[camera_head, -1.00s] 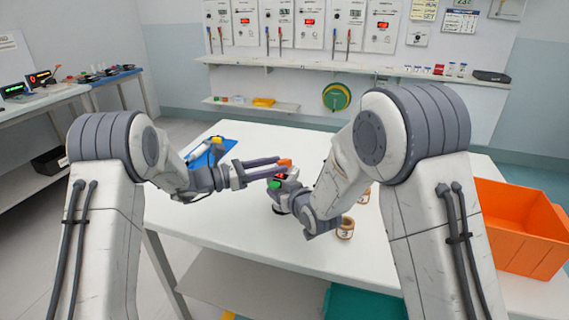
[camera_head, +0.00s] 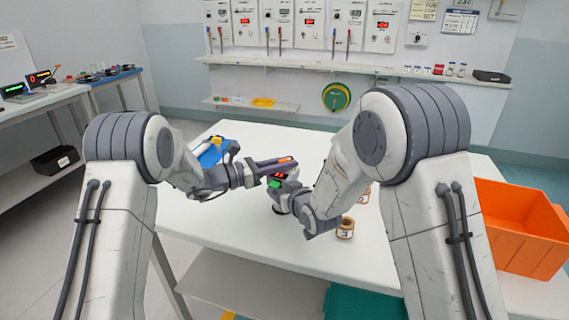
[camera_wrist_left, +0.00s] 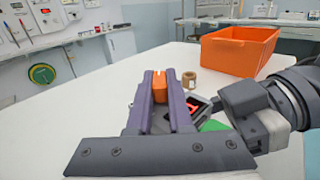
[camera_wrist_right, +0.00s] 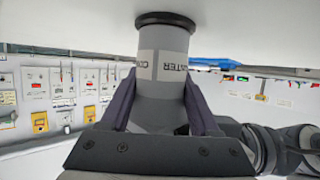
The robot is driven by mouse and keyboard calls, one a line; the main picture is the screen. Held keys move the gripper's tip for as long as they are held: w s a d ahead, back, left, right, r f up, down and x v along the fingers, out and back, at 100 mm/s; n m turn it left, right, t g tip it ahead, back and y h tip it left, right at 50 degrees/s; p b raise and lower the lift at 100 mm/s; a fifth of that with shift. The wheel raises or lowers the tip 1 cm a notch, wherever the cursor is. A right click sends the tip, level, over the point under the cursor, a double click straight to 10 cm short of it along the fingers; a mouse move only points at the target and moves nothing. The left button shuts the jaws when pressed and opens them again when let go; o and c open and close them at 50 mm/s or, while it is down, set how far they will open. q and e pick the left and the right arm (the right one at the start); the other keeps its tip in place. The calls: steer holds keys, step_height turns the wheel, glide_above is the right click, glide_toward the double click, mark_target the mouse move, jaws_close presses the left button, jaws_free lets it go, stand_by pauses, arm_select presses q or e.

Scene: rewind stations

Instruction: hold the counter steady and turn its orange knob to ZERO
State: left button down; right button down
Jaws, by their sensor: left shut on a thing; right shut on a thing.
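The counter is a grey upright cylinder on a dark base, with a red-lit display (camera_head: 281,175) and a green patch (camera_head: 274,183). Its grey body (camera_wrist_right: 162,62), with part of a "COUNTER" label, lies between the fingers of my right gripper (camera_wrist_right: 160,95), which is shut on it. The counter stands upright on the white table. The orange knob (camera_wrist_left: 159,88) is between the fingers of my left gripper (camera_wrist_left: 159,80), shut on it beside the display. The left gripper (camera_head: 285,161) reaches in from the left. The display reading is too small to tell.
A blue board (camera_head: 212,152) lies behind my left arm. An orange crate (camera_head: 520,228) is at the right. The table's front left is clear.

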arm_select(q)
steer(key=shift+n+t+y, duration=1)
steer(key=shift+n+t, duration=0.3)
steer(key=shift+t, duration=0.4)
steer(key=c, duration=0.8)
jaws_free()
steer(key=v, duration=1.2)
steer(key=x, duration=1)
steer(key=shift+w+d, duration=0.1)
steer(key=shift+d, duration=0.05)
